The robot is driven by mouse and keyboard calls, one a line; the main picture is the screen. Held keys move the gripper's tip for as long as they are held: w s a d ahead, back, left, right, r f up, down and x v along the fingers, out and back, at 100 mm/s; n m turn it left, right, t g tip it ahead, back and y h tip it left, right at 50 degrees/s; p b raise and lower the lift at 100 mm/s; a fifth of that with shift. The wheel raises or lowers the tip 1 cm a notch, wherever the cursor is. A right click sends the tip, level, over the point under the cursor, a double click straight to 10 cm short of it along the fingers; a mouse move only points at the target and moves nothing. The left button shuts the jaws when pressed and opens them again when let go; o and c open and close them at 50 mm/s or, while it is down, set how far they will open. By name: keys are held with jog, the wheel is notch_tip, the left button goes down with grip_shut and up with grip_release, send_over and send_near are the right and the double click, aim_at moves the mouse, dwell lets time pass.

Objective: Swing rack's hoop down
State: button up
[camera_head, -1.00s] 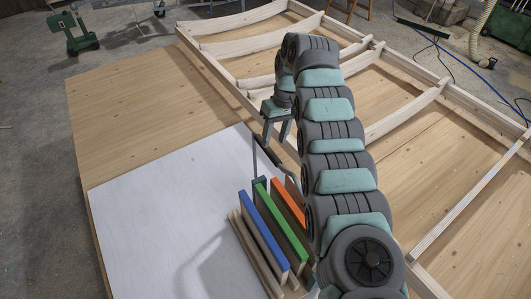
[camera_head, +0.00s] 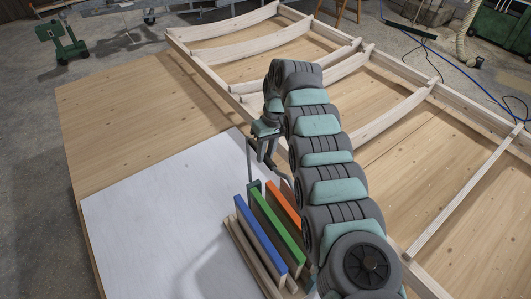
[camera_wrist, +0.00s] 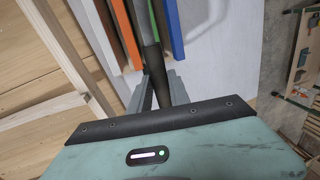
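The rack's dark hoop (camera_head: 248,158) stands upright at the far end of the rack (camera_head: 255,185), above the standing boards. My gripper (camera_head: 266,154) is at the top of the hoop, pointing down. In the wrist view, the hoop (camera_wrist: 149,25) runs as a dark bar between the two grey fingers of my gripper (camera_wrist: 158,80). The fingers sit close on both sides of the bar and look shut on it. My arm hides part of the rack's right side in the head view.
Blue (camera_head: 262,235), green (camera_head: 278,230) and orange (camera_head: 283,205) boards stand in the rack. The rack is on a white sheet (camera_head: 150,220) over a wooden panel (camera_head: 130,110). A timber frame (camera_head: 365,125) lies to the right. The sheet left of the rack is clear.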

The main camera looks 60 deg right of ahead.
grip_shut()
dwell(0.9)
